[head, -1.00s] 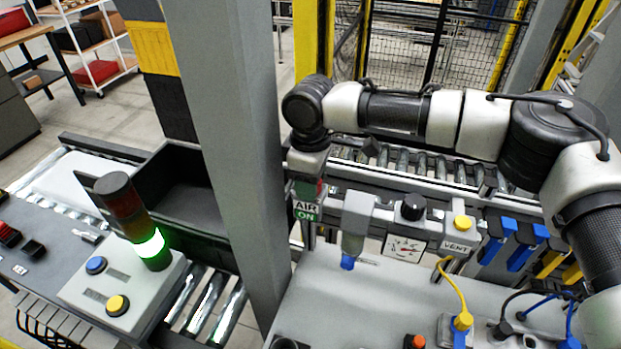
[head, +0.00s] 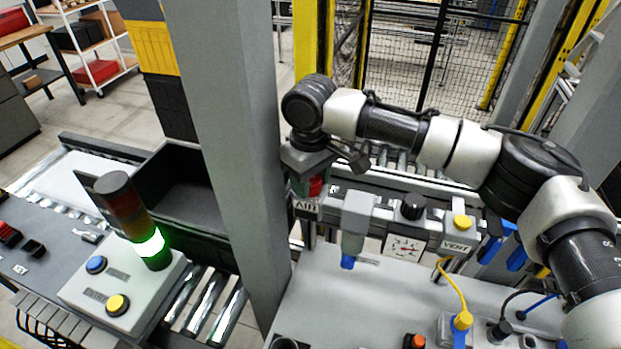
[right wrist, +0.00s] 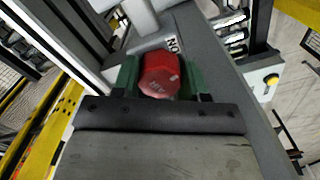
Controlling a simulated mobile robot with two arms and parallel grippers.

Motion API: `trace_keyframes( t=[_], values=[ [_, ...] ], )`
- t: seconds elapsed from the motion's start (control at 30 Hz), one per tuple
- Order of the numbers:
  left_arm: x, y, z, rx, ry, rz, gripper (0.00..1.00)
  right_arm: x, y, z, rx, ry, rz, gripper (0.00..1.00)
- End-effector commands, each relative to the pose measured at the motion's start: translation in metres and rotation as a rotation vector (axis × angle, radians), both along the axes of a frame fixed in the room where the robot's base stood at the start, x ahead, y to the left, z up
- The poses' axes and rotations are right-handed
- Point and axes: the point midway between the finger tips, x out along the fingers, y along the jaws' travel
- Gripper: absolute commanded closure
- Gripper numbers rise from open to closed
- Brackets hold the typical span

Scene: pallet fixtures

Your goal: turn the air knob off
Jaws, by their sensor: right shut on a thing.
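The air knob (right wrist: 160,74) is a red faceted knob marked AIR. It sits between the green fingers of my right gripper (right wrist: 160,80) in the right wrist view, and the gripper is shut on it. In the head view the red knob (head: 316,186) shows partly under my right gripper (head: 310,182), above the white AIR label (head: 306,206). No green ON plate shows below that label now. A pale label (right wrist: 172,44) with partly visible lettering lies beyond the knob in the right wrist view. My left gripper is not in view.
Right of the knob are a filter with a blue tip (head: 348,262), a black dial (head: 412,206), a pressure gauge (head: 404,248) and a yellow VENT button (head: 462,222). A grey post (head: 235,150) stands close on the left. A stack light (head: 140,235) glows green.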

Motion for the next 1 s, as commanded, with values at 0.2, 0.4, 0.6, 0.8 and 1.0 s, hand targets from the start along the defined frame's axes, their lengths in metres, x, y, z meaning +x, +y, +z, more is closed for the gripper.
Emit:
trace_keyframes(
  t=[0.2, 0.4, 0.6, 0.8, 1.0],
  values=[
    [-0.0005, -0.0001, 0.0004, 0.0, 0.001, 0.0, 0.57, 0.0009, 0.0001, 0.0022, 0.003, -0.003, -0.107, 0.8],
    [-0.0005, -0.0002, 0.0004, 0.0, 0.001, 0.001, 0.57, 0.0012, 0.0, 0.0027, 0.003, -0.004, -0.154, 0.8],
    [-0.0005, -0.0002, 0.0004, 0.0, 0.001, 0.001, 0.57, 0.0012, -0.0001, 0.0029, 0.002, -0.005, -0.166, 0.8],
    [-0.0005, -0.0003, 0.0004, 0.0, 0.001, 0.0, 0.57, 0.0013, -0.0001, 0.0032, 0.003, -0.006, -0.165, 0.8],
    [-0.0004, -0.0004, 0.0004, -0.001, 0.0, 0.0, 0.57, 0.001, 0.0, 0.0026, 0.003, -0.004, -0.164, 0.34]
  ],
)
